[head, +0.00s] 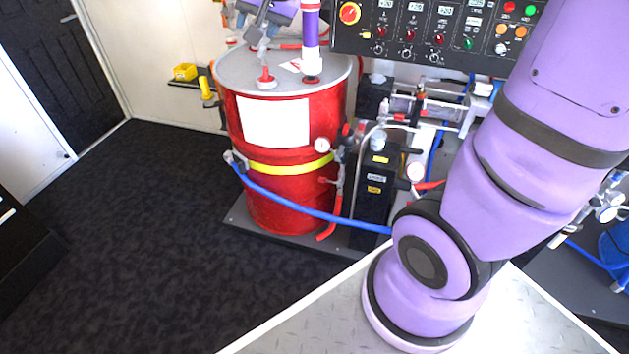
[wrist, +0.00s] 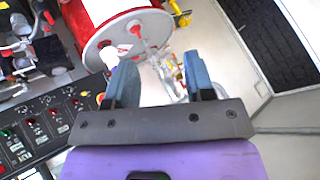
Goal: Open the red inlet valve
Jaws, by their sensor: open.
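The red handles in view are small, and I cannot tell which one is the inlet valve. A red-tipped fitting (head: 265,77) stands on the grey lid of the red drum (head: 285,185); a red fitting on the lid (wrist: 136,30) also shows in the wrist view. A long red lever (head: 330,222) hangs beside the drum's right side. Another red handle (head: 430,185) is by the black pump unit. My gripper (wrist: 160,76) is open, its two blue-grey fingers apart with nothing held between them. In the wrist view the drum lies beyond the fingers.
A black control panel (head: 430,60) with knobs and lights is above the pump. A blue hose (head: 300,207) crosses the drum's front. The dark floor (head: 130,240) at left is clear.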

